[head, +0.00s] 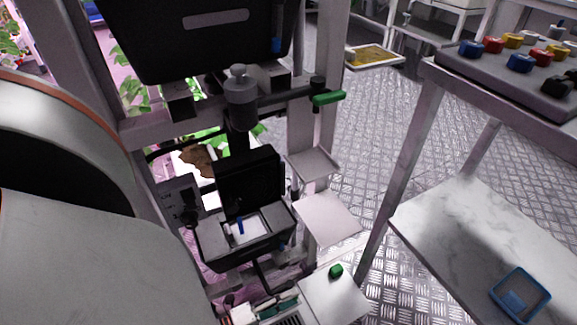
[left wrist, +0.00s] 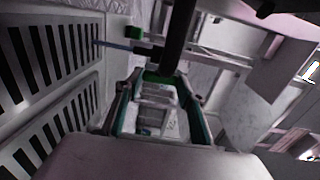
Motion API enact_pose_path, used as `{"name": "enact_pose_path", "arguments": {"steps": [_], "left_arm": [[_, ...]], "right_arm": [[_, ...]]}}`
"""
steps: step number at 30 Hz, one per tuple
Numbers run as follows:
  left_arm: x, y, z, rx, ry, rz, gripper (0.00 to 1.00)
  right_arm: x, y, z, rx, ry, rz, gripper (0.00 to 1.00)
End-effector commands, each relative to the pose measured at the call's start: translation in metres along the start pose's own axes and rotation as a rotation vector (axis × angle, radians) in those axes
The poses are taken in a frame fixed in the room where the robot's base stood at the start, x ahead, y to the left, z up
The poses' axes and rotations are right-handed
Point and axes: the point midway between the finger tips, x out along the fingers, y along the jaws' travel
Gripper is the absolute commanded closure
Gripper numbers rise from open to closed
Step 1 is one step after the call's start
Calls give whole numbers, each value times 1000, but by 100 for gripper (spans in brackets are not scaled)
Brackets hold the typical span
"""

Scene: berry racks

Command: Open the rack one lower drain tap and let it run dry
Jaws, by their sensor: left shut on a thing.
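My left gripper (head: 272,309) is low at the bottom edge of the head view, below the rack's small black box. In the left wrist view its two teal-padded fingers (left wrist: 158,100) reach up to a green tap handle (left wrist: 160,77) at the lower end of a black pipe (left wrist: 180,35). The gripper is shut on this handle. In the head view the fingers mostly hide the handle. I cannot tell how far it is turned, and no running water shows. Another tap with a green handle (head: 328,98) sits higher on the rack. My right gripper is not in view.
An open black box (head: 212,252) hangs on the rack above the gripper. Pale plates (head: 328,220) stick out to its right. A small green piece (head: 336,271) is on the lower plate. A table with a marble shelf (head: 470,225) and blue tray (head: 520,296) stands right.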

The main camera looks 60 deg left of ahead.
Motion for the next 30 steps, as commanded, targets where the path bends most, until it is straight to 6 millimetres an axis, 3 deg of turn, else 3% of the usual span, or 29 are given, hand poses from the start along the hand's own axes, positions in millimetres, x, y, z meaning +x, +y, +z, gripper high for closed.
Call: {"name": "enact_pose_path", "arguments": {"steps": [24, 25, 26, 30], "left_arm": [[-3, 2, -3, 0, 3, -37, 83], [-3, 2, -3, -1, 3, -37, 54], [-3, 2, -3, -1, 2, -37, 46], [-3, 1, -2, -1, 0, -39, 44]], "right_arm": [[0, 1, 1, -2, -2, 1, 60], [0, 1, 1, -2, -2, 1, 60], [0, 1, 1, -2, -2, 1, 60], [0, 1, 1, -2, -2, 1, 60]]}}
